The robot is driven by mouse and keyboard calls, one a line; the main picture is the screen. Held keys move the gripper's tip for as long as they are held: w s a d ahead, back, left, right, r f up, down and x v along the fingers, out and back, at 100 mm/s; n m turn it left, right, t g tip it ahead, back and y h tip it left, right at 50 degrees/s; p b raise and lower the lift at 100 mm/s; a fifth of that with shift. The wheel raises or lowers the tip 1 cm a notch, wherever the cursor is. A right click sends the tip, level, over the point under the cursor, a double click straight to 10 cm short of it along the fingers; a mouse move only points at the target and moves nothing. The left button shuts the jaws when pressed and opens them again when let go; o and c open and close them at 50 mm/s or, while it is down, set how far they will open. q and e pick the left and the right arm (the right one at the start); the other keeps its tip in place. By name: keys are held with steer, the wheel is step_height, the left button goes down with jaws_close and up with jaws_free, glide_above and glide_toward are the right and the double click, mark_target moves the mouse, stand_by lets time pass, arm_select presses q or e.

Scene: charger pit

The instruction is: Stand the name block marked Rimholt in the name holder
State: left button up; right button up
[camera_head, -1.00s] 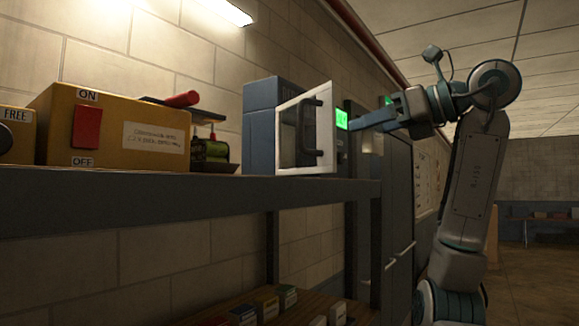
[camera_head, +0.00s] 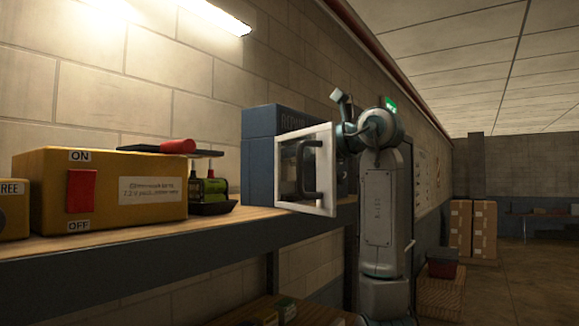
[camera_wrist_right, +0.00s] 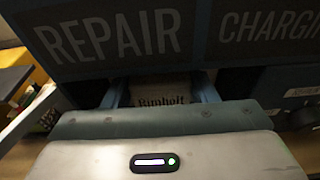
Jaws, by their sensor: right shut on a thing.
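The name block (camera_wrist_right: 161,99), pale with dark lettering "Rimholt", shows in the right wrist view. My right gripper (camera_wrist_right: 160,88) is shut on it, a blue finger at each side. The lower part of the block is hidden behind my wrist. Just beyond it is a blue face lettered "REPAIR" and "CHARGING". In the head view the gripper is hidden behind the open door (camera_head: 330,172) of the blue cabinet (camera_head: 259,160); only my right arm shows to its right. I cannot make out the name holder in either view. My left gripper is not in view.
The shelf (camera_head: 120,242) carries a yellow box (camera_head: 110,190) with a red switch, and a dark tray of green cells (camera_head: 208,190). The white-framed door stands out over the shelf's front.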

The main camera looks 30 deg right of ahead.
steer(key=f, duration=0.1)
steer(key=p, duration=0.1)
steer(key=w+f, duration=0.1)
steer(key=shift+a+f, duration=0.25)
steer(key=shift+f, duration=0.05)
steer(key=shift+s+d+f, duration=0.2)
steer(key=shift+f, duration=0.25)
steer(key=shift+a, duration=0.1)
